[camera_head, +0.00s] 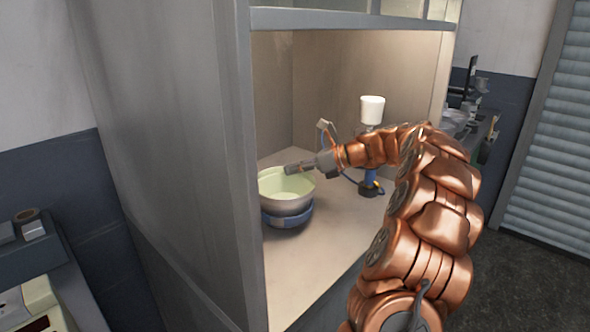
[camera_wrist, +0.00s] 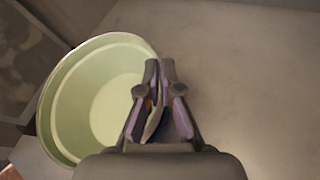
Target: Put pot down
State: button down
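The pot (camera_head: 287,188) is a round metal vessel with a pale green inside, upright in the open cabinet near its left post. In the wrist view, the pot (camera_wrist: 100,95) fills the left side. My gripper (camera_head: 290,169) reaches in from the right to the pot's right rim. In the wrist view, my gripper's fingertips (camera_wrist: 160,66) are close together, with the pot's rim between them. A blue round piece (camera_head: 288,217) shows directly under the pot; I cannot tell whether it is a separate object or whether the pot rests on it.
The cabinet floor (camera_head: 310,246) is clear in front of the pot. A spray gun with a white cup (camera_head: 372,110) stands behind my arm, to the right of the pot. The cabinet's grey left post (camera_head: 245,180) is close to the pot.

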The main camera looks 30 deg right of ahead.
jog(key=shift+f, duration=0.15)
jog(key=c, duration=1.3)
grip_release()
jog(key=v, duration=1.2)
